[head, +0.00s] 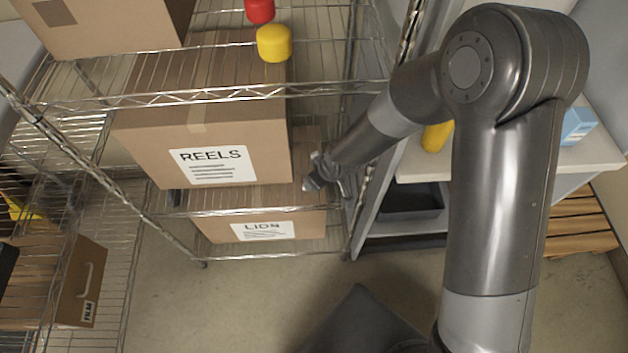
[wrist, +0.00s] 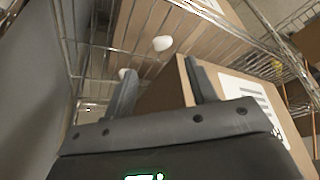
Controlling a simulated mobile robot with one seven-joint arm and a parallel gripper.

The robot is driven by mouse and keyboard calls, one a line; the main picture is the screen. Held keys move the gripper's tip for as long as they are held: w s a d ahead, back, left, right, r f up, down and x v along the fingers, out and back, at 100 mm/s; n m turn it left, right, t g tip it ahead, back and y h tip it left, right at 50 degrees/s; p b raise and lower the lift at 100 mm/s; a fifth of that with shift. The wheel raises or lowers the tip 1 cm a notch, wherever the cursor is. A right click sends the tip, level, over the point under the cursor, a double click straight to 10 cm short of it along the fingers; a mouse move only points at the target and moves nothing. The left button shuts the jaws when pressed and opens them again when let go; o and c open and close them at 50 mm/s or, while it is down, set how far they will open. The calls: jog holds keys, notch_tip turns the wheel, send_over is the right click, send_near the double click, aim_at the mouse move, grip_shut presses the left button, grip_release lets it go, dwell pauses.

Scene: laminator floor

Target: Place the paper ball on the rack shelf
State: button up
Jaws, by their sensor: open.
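A small white lump that looks like the paper ball (wrist: 162,43) shows in the wrist view, against the wire shelf (wrist: 98,38) and a brown carton. It lies just beyond my fingertips, apart from both fingers. I cannot tell whether it is resting or how far away it is. My gripper (wrist: 161,68) is open, with nothing between its fingers. In the head view my gripper (head: 318,178) is at the right end of the wire rack (head: 215,95), beside the REELS carton (head: 140,145). The paper ball cannot be made out in the head view.
The LIDS carton (head: 290,217) sits below the REELS carton. Red (head: 260,10) and yellow (head: 274,43) pieces are on the upper shelf. A rack post (head: 357,215) stands close to my gripper. A white-topped bench (head: 425,168) is at right. Floor in front is clear.

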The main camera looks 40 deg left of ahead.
jog(key=shift+v, duration=1.75)
